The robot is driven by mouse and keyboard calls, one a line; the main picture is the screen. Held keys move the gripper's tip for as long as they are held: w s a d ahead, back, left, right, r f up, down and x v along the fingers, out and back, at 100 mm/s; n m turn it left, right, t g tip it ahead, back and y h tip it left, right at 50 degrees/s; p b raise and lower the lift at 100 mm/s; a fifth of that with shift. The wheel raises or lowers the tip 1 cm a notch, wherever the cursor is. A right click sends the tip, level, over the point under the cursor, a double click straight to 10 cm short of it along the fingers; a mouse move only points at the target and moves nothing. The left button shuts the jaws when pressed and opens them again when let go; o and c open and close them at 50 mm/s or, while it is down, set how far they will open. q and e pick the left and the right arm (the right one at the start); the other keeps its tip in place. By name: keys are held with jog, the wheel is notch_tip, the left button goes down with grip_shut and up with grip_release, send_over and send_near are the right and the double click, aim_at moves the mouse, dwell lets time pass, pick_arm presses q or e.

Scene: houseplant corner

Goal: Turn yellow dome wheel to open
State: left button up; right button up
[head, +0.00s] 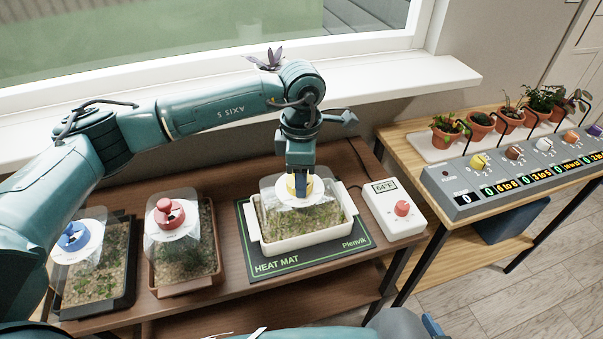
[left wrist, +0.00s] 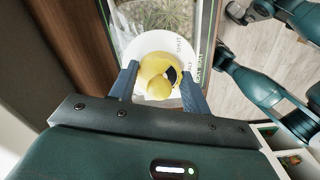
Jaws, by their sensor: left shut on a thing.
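The yellow dome wheel (head: 292,186) sits on a white disc on top of a clear dome (head: 267,187) over a white planter (head: 340,225) of seedlings. My left gripper (head: 299,178) comes down from above and is shut on the wheel. In the left wrist view the yellow wheel (left wrist: 158,78) is between the blue fingers of my left gripper (left wrist: 163,88). A black mark shows on its right side. The disc (left wrist: 150,43) bears printed words, one reading SHUT. A blue tip, seemingly of my right gripper (head: 432,325), shows at the bottom edge; its jaws cannot be made out.
The planter stands on a black heat mat (head: 265,265). Left of it are domed trays with a red wheel (head: 170,212) and a blue wheel (head: 73,236). A white thermostat (head: 394,208) reads 64°F. A grey dial panel (head: 525,172) and potted plants (head: 481,124) stand at right.

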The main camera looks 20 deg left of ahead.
dwell(0.5)
pick_arm(q)
jog(key=o, duration=1)
jog(key=shift+r, duration=0.1)
notch_tip(320, 180, up, 13)
